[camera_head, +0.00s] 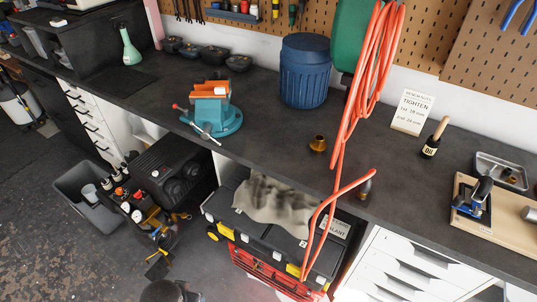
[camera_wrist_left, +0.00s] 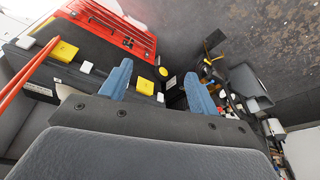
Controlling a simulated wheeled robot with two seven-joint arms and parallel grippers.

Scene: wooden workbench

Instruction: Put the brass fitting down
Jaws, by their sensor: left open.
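The brass fitting (camera_head: 318,144) stands on the dark bench top (camera_head: 275,130), between the blue barrel and the hanging orange hose, near the middle of the head view. Nothing holds it. My left gripper (camera_wrist_left: 156,70) shows in the left wrist view with its two blue fingers spread apart. No held object shows between them; behind them are the toolbox and floor clutter. The fitting does not show in the left wrist view. My right gripper is not in view.
An orange hose (camera_head: 351,100) hangs over the bench edge. A small dark piece (camera_head: 364,189) sits near the front edge. A cloth-topped toolbox (camera_head: 225,213) is below.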

